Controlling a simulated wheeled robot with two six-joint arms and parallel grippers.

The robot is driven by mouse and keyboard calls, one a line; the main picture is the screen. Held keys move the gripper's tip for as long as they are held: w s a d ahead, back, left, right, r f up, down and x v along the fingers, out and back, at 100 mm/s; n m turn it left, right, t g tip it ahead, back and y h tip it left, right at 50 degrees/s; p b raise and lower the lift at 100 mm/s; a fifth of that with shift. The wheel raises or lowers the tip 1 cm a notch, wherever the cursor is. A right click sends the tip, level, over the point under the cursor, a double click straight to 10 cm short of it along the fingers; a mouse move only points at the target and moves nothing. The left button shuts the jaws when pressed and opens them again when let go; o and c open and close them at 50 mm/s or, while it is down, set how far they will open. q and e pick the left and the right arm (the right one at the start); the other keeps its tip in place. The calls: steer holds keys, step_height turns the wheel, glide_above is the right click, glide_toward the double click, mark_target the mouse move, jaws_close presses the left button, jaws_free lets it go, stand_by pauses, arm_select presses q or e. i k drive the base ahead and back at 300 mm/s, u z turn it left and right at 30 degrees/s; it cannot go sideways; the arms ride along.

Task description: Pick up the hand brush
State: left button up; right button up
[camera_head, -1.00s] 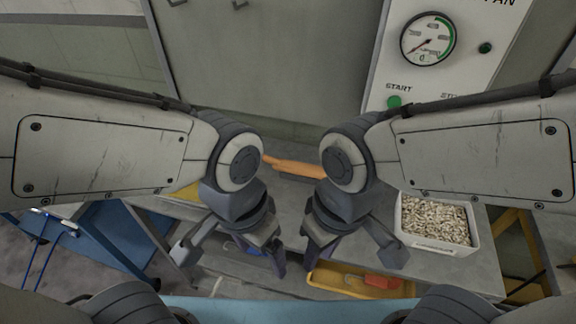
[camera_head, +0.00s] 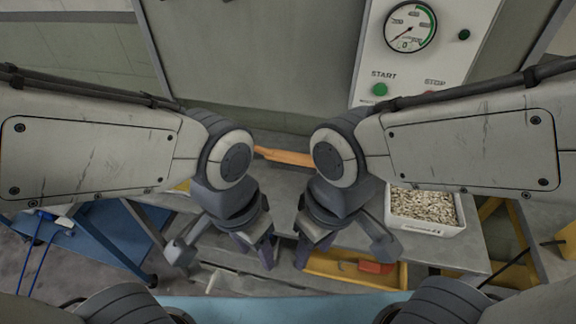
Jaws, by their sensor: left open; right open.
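An orange-brown wooden piece (camera_head: 285,157), which looks like the hand brush, lies on the grey metal bench (camera_head: 283,180) between my two arms. Its ends are partly hidden behind my wrists, and I cannot see bristles. My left gripper (camera_head: 225,252) is open and empty, pointing down, nearer to me than the brush and to its left. My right gripper (camera_head: 343,253) is open and empty, nearer to me and to the brush's right. Neither touches the brush.
A white bin of pale pellets (camera_head: 425,210) stands on the bench at right. A yellow tray (camera_head: 325,265) holding a red item (camera_head: 376,267) sits lower in front. Behind is a grey machine panel with a gauge (camera_head: 409,27) and a green start button (camera_head: 380,90).

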mark_target(300, 163)
steer(key=k, duration=0.4)
steer(key=z, duration=0.55)
steer(key=i, duration=0.7)
steer(key=u, duration=1.7)
